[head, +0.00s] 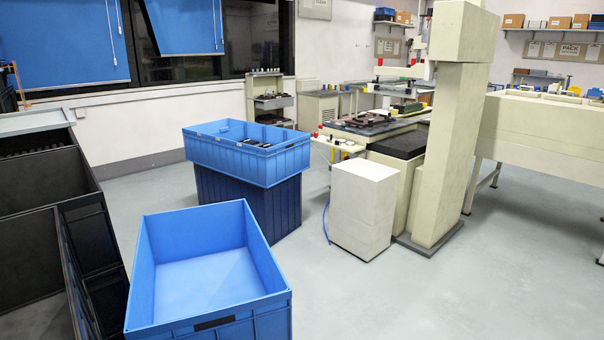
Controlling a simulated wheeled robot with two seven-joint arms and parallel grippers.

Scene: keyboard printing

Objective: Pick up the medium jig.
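No gripper of mine is in the head view. A small beige rack (250,96) stands by the back wall with dark flat pieces (273,101) on its shelves; they may be jigs, but they are too small to tell their sizes apart. A dark brown piece (384,119) that looks like a jig lies on the bed of the beige printing machine (447,130). I cannot tell which of these, if any, is the medium jig.
An empty blue crate (205,279) stands in front. Behind it, another blue crate (226,154) holds dark items on a dark blue base. Black bins (40,215) line the left. A white box (362,208) stands before the machine. Grey floor (480,280) is clear at right.

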